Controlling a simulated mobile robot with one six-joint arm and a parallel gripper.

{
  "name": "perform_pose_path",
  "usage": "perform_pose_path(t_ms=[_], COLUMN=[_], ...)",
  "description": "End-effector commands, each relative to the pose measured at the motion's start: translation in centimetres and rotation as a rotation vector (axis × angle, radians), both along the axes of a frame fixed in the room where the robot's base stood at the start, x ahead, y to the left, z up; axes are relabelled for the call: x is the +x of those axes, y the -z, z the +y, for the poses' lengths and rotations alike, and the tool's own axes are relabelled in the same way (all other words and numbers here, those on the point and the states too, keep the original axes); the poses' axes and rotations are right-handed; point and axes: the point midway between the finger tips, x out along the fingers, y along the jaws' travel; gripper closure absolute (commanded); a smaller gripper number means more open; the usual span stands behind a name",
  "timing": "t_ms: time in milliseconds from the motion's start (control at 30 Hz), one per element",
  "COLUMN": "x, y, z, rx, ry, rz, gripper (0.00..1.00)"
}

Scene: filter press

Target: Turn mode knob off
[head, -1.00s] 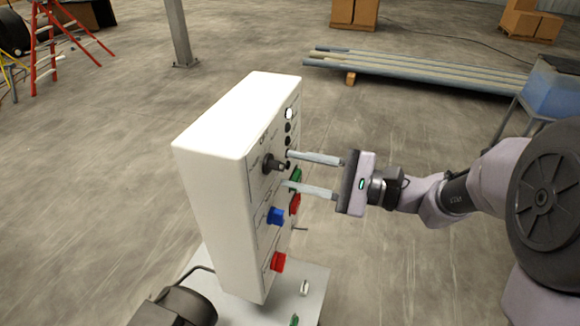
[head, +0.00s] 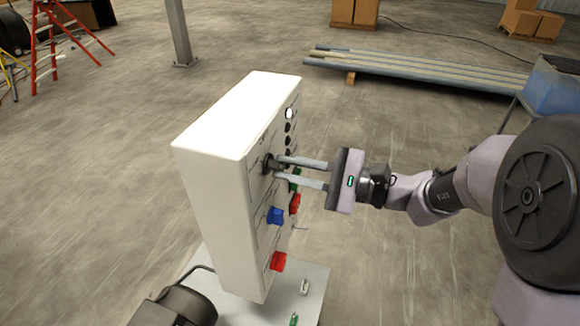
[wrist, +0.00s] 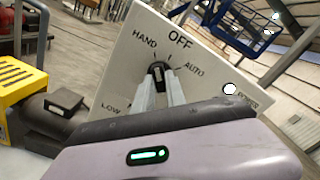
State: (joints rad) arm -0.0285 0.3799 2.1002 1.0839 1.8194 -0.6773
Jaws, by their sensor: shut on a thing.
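The black mode knob (head: 269,163) sits high on the front of the white control box (head: 215,165). In the wrist view the knob (wrist: 158,73) lies below the printed words HAND, OFF and AUTO. My gripper (head: 282,165) is shut on the knob, with one finger on each side of it. In the wrist view the fingers (wrist: 161,90) reach up to the knob and partly hide it. Which mark the knob points at I cannot tell for sure.
A blue knob (head: 274,215) and a red knob (head: 278,262) sit lower on the box, with green and red buttons (head: 295,203) beside them. A lit white lamp (head: 289,114) is near the top.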

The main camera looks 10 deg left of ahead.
Motion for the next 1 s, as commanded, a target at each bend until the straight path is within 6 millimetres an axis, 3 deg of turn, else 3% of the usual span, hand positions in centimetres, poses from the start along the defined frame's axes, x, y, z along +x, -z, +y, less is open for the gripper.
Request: perform_pose_path(t_ms=[1000], x=[-0.07], y=[-0.23], z=[0.01], rx=[0.055], ry=[0.000], rz=[0.683], gripper=[1.00])
